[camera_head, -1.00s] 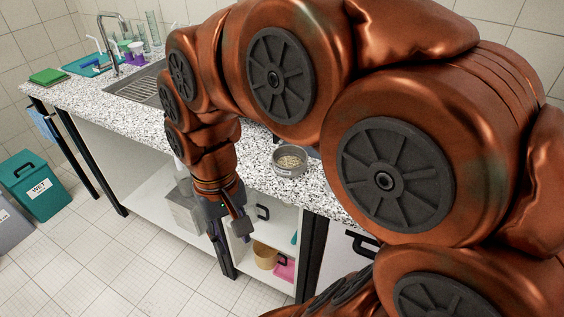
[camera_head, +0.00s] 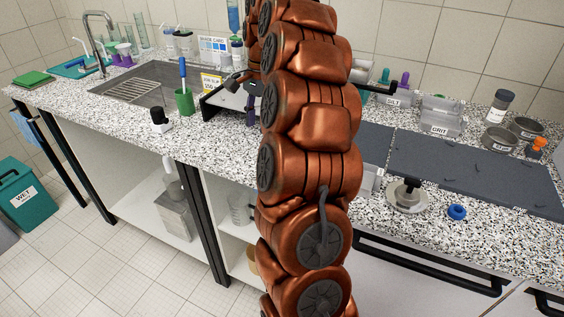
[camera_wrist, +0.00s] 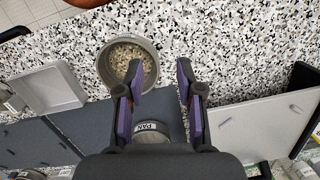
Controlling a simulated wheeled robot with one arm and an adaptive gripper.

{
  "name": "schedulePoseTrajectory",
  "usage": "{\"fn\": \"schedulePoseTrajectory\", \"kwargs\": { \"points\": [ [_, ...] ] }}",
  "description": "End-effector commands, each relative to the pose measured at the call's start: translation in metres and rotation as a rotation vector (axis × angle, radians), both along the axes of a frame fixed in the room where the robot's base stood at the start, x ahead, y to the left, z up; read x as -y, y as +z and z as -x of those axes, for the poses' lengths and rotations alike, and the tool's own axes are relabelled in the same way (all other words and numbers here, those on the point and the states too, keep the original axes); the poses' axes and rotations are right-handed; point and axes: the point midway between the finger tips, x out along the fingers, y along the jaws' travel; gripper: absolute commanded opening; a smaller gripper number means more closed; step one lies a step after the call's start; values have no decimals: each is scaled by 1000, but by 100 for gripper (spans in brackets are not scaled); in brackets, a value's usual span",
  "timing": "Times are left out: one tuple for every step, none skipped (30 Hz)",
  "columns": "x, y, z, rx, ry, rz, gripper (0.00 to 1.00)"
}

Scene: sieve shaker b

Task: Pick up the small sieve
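In the wrist view, a round metal vessel (camera_wrist: 103,66) holding pale grains stands on the speckled counter, up and left of my gripper (camera_wrist: 160,75). I cannot tell whether it is the small sieve. My gripper's two purple-padded fingers are apart with nothing between them. The left fingertip looks close to the vessel's right rim; I cannot tell if they touch. Below, partly hidden by the gripper body, is a round piece labelled PAN (camera_wrist: 150,127). In the head view, my arm hides the gripper and this vessel. Two shallow round metal dishes (camera_head: 496,138) (camera_head: 526,128) stand at the back right.
A grey tray (camera_wrist: 48,90) lies left of the vessel and a pale panel (camera_wrist: 250,127) lies right. In the head view, a round lid with a black knob (camera_head: 408,196), a blue ring (camera_head: 457,212) and a dark mat (camera_head: 470,172) lie on the right counter. A green cup (camera_head: 184,102) stands left.

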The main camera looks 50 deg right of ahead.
Motion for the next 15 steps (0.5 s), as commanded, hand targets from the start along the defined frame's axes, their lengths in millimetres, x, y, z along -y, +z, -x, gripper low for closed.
{"fn": "schedulePoseTrajectory", "kwargs": {
  "points": [
    [16, -7, 0, -4, -53, 1, 37],
    [23, -9, 0, -5, -79, 1, 37],
    [31, -10, 0, -7, -110, 2, 37],
    [36, -11, 1, -7, -129, 3, 37],
    [41, -11, 1, -9, -147, 3, 37],
    [46, -13, 2, -11, -165, 3, 37],
    [48, -14, 3, -14, -175, 2, 37],
    [50, -14, 3, -15, -183, 1, 37],
    [51, -15, 3, -16, -189, 1, 37],
    [52, -16, 4, -16, -193, 1, 37],
    [52, -17, 4, -17, -194, 1, 37],
    [52, -18, 4, -16, -195, 2, 37],
    [52, -20, 4, -16, -195, 2, 37],
    [52, -21, 3, -15, -194, 2, 37],
    [51, -24, 4, -17, -194, 1, 37]
  ]
}}
